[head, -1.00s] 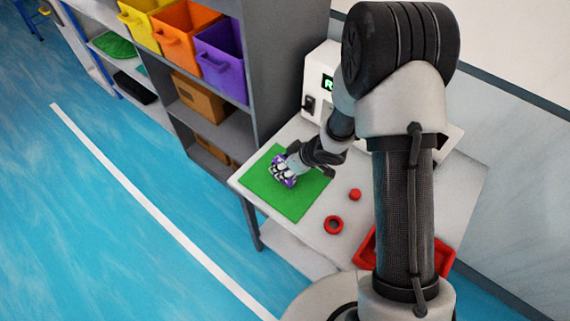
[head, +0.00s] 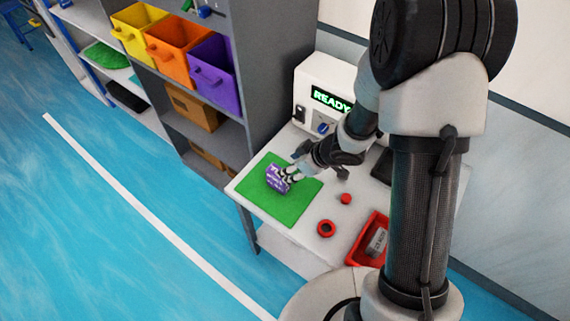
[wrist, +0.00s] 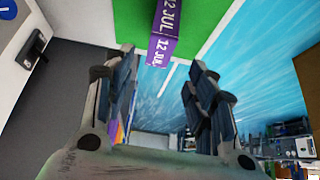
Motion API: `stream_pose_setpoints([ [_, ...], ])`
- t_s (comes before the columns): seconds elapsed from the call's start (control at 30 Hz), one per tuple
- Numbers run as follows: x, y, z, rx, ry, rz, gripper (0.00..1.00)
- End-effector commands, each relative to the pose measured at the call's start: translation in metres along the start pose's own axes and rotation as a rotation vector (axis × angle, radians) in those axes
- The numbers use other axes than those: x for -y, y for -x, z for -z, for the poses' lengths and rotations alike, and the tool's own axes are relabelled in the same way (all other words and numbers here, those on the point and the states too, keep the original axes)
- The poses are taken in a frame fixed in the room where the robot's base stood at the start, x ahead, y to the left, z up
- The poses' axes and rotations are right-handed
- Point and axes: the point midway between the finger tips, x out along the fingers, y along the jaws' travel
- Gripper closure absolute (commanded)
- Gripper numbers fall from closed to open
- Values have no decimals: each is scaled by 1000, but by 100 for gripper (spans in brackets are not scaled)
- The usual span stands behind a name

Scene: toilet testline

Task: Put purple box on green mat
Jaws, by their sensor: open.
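The purple box (head: 277,178) with white print lies on the green mat (head: 292,207) on the white table. In the wrist view the purple box (wrist: 165,30), printed "12 JUL", is at the top, on the green mat (wrist: 205,14), beyond the fingertips. My gripper (head: 291,171) is beside and a little above the box in the head view. In the wrist view my gripper (wrist: 160,82) is open with nothing between its fingers.
A red ring (head: 326,228), a small red cap (head: 346,198) and a red tray (head: 369,243) are on the table right of the mat. A white machine reading "READY" (head: 325,95) stands behind. A shelf holds yellow, orange and purple bins (head: 216,75).

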Motion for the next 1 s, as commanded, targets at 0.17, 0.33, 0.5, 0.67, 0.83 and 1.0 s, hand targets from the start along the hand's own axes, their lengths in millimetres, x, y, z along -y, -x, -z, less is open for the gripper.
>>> stream_pose_setpoints([
  [0.17,0,18,0,0,-1,0,49],
  [0.33,-1,21,0,0,-1,-4,49],
  [0.5,-29,51,12,19,-19,-132,49],
  [0.67,-72,130,24,72,-109,-382,49],
  [0.83,-78,222,17,129,-276,-579,49],
  [1.0,-42,296,-2,165,-477,-654,49],
])
